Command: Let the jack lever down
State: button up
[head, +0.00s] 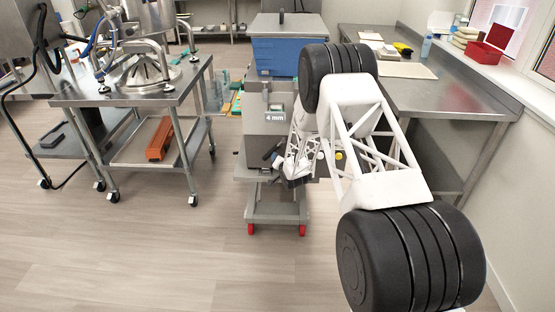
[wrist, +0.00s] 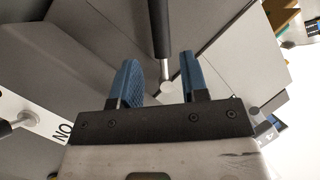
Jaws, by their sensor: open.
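A lever with a black grip (wrist: 158,25) and a pale round end (wrist: 167,88) shows at the top middle of the wrist view. In the picture it lies between the two blue fingers of my gripper (wrist: 161,68). The fingers are apart, with gaps on both sides, and I see no contact. I cannot tell the lever's depth or whether it is the jack lever. In the head view my gripper (head: 277,163) is low at the front of the grey machine (head: 262,128), beside a small black handle (head: 272,152). My arm hides the machine's right side.
A second black-gripped handle (wrist: 8,129) is at the left of the wrist view, by a white label (wrist: 45,128). The machine stands on a grey cart (head: 275,208) with red wheels. Steel tables stand left (head: 125,95) and right (head: 450,98). The floor in front is clear.

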jog(key=shift+a+r, duration=0.1)
jog(key=shift+a, duration=0.05)
jog(key=c, duration=0.5)
jog(key=shift+w+a+r, duration=0.1)
jog(key=shift+w+a, duration=0.05)
jog(key=shift+w, duration=0.05)
grip_shut()
jog(key=s+a+r+n+g+h, duration=0.1)
jog(key=a+r+n+h, duration=0.1)
jog(key=a+n+h, duration=0.2)
jog(key=s+a+r+n+g+h, duration=0.1)
jog(key=a+n+h, duration=0.3)
jog(key=a+h, duration=0.4)
jog(key=shift+s+a+r, duration=0.65)
jog(key=shift+s+a, duration=0.05)
jog(key=shift+a, duration=0.35)
